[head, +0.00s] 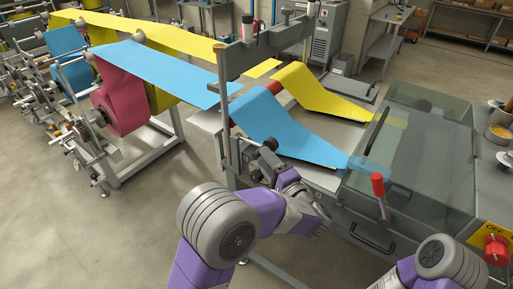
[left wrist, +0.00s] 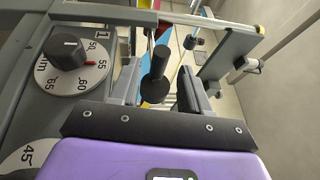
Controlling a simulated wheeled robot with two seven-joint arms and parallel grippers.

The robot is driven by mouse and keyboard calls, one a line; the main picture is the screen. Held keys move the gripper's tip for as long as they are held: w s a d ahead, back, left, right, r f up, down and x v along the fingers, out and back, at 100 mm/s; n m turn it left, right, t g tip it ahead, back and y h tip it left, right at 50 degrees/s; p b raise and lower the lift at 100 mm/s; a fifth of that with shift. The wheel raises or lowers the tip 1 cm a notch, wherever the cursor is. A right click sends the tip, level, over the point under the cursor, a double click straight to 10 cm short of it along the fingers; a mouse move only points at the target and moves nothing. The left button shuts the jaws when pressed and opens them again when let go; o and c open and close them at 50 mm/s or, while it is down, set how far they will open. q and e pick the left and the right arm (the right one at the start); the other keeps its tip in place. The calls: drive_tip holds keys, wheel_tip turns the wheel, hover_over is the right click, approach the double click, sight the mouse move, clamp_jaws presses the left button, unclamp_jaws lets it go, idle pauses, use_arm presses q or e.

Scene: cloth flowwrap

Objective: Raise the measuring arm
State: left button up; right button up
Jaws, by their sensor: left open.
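My left gripper (head: 272,170) is beside the near grey post of the machine frame, below a dark round part (head: 270,145). In the left wrist view, a black cylindrical handle (left wrist: 157,72) with a wider round end stands between the open fingers of the left gripper (left wrist: 158,92). The fingers look apart from it, though contact is hard to judge. The handle may belong to the measuring arm; I cannot tell the arm's full shape. A dial (left wrist: 68,80) with a black knob and red mark is at the left. My right gripper is outside the view.
Blue film (head: 285,132) and yellow film (head: 315,92) slope onto the machine table. A clear cover (head: 420,150) and a red-handled lever (head: 378,186) stand to the right. The film-roll rack (head: 125,100) is at the left, with open floor before it.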

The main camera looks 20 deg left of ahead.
use_arm(q)
drive_tip(key=x, duration=0.6)
drive_tip(key=shift+s+b, duration=0.15)
drive_tip(key=shift+b, duration=0.15)
drive_tip(key=shift+c, duration=0.4)
clamp_jaws()
